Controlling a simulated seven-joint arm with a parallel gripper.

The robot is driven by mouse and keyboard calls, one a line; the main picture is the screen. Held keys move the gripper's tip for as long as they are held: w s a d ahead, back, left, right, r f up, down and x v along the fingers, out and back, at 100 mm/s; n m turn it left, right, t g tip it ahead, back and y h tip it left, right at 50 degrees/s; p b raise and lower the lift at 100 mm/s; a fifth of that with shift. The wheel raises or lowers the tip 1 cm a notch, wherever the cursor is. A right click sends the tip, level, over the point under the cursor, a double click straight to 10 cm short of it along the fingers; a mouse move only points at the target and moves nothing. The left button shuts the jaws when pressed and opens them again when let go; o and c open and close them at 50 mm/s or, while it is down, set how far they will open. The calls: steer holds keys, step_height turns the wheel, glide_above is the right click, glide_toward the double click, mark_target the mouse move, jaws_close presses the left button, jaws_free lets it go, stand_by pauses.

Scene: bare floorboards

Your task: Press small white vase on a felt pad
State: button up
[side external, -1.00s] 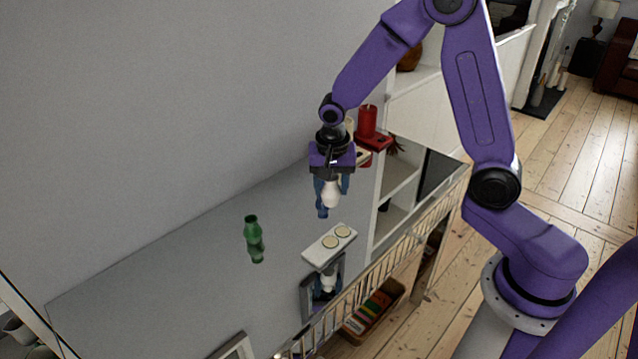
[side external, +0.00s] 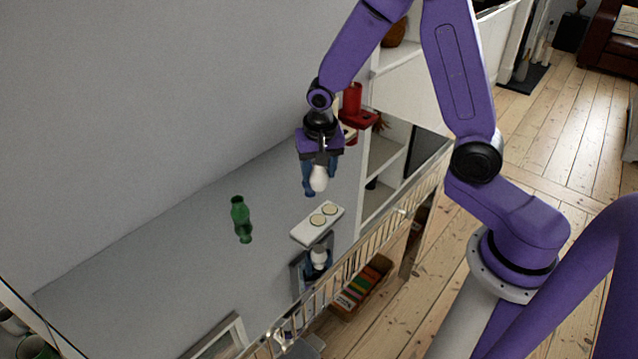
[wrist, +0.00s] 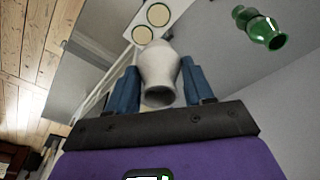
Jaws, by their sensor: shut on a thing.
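The small white vase (side external: 319,179) is held between the blue fingers of my gripper (side external: 319,183), above the grey glossy surface. In the wrist view the vase (wrist: 158,75) sits between both fingers of my gripper (wrist: 158,88). A white block (side external: 317,224) with two round cream felt pads (side external: 330,209) (side external: 317,219) lies below and nearer the camera. In the wrist view the pads (wrist: 158,15) (wrist: 142,35) show just beyond the vase. The vase is apart from the pads in the side view.
A red candle on a red holder (side external: 354,105) is on the shelf behind the gripper. A railing (side external: 345,275) runs along the front edge. The surface between bottle and block is clear.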

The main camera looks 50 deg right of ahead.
mark_target(317, 183)
steer(key=f+n, duration=0.2)
steer(key=n, duration=0.1)
steer(key=a+f+n, duration=0.1)
steer(key=shift+s+f+t+y, duration=0.1)
steer(key=shift+s+t+y, duration=0.15)
steer(key=shift+t+y, duration=0.05)
steer(key=shift+f, duration=0.1)
steer(key=shift+f, duration=2.8)
steer(key=o, duration=0.3)
steer(key=c, duration=0.3)
steer(key=shift+c, duration=0.2)
